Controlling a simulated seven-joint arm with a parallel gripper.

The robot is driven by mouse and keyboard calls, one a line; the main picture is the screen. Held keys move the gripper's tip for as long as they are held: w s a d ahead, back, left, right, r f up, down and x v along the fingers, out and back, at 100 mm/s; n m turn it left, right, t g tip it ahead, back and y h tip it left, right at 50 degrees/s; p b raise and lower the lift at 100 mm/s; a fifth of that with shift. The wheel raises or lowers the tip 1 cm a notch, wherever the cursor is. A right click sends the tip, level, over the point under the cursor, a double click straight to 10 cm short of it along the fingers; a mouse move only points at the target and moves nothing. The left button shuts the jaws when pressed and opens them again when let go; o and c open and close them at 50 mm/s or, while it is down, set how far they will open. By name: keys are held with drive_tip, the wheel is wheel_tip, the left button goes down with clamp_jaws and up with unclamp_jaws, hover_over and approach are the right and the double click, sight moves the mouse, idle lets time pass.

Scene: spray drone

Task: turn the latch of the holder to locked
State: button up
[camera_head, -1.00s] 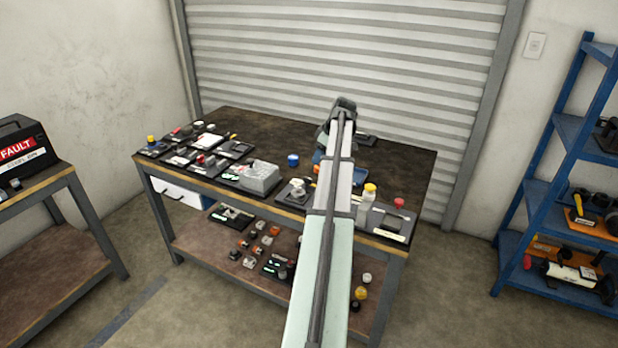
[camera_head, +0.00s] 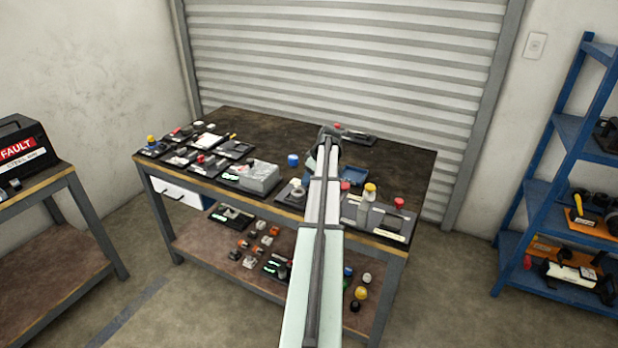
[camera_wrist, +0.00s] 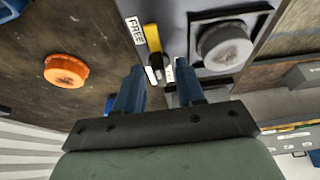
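In the wrist view, the latch (camera_wrist: 153,50) is a narrow yellow and black lever on the edge of a grey holder plate (camera_wrist: 183,14). A white label reading FREE (camera_wrist: 135,30) lies beside its yellow end. A round grey knob-like part (camera_wrist: 222,45) sits on the plate to the right. My gripper (camera_wrist: 159,70) is open, with one blue finger on each side of the latch's near end; contact cannot be told.
An orange cap (camera_wrist: 66,70) stands on the dark tabletop left of the fingers in the wrist view.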

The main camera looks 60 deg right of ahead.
clamp_jaws()
idle(0.3)
drive_tip(key=shift+a+m, duration=0.1)
drive_tip(key=shift+m, duration=0.2)
drive_tip(key=m+h, duration=0.1)
drive_tip(key=m, duration=0.1)
drive_tip(key=shift+a+m, duration=0.15)
drive_tip(key=shift+m, duration=0.25)
drive_tip(key=m+h, duration=0.1)
drive_tip(key=m, duration=0.1)
drive_tip(key=m+g+h, duration=0.1)
drive_tip(key=m, duration=0.4)
drive_tip(key=m+g+h, duration=0.1)
drive_tip(key=m, duration=0.2)
drive_tip(key=shift+w+a+g, duration=0.1)
drive_tip(key=shift+w+g, duration=0.1)
drive_tip(key=shift+g, duration=0.1)
drive_tip(key=shift+f+m+g, duration=0.1)
drive_tip(key=shift+m+g, duration=0.8)
drive_tip(key=shift+m, duration=1.3)
